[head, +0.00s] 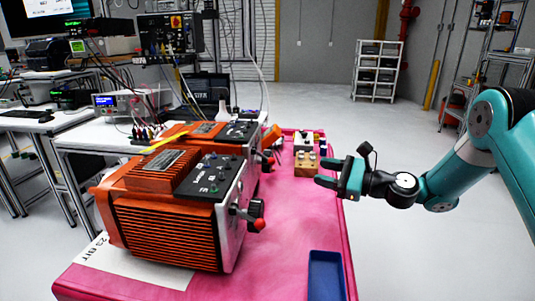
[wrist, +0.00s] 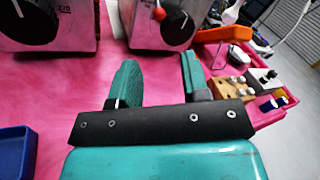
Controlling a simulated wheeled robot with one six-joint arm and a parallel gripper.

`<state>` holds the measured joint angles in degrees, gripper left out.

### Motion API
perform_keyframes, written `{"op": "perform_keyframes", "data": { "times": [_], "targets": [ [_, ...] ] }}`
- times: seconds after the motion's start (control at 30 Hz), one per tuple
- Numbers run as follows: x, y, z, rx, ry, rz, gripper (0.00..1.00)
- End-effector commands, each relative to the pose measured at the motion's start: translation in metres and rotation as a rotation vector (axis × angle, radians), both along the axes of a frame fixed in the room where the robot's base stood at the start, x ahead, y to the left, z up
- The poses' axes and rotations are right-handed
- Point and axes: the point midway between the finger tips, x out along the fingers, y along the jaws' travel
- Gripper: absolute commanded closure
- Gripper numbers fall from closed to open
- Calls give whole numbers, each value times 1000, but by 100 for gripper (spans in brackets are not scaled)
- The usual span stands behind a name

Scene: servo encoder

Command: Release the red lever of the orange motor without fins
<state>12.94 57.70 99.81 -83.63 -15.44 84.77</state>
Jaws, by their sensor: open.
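Two orange motors stand on the pink table. The nearer motor (head: 165,230) has dark horizontal fins on its side. The farther motor (head: 205,129) is partly hidden behind it; its side cannot be seen. The farther motor's red lever (head: 269,161) shows at its right face, and its red tip (wrist: 158,13) is at the top of the wrist view, beside a black knob (wrist: 177,27). The nearer motor has its own red lever (head: 259,224). My gripper (head: 323,172) is open and empty, right of the motors and apart from the levers. Its fingers (wrist: 160,65) point towards the farther motor's face.
A blue tray (head: 326,275) lies at the table's near right. Wooden and metal blocks (head: 306,163) stand at the far end, near my gripper. An orange part (wrist: 225,34) is right of the farther motor. Pink table is bare between motors and tray.

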Motion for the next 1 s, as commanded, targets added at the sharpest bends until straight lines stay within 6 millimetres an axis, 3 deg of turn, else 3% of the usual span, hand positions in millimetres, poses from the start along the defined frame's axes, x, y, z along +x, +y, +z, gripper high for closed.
{"op": "perform_keyframes", "data": {
  "times": [0.03, 0.27, 0.7, 1.0],
  "targets": [
    [2, 3, 8, 0, 1, 2, 58],
    [7, 17, 8, -2, 1, 3, 58],
    [55, 104, 1, -4, -4, 5, 58],
    [76, 140, 0, -4, -3, 3, 58]
  ]
}}
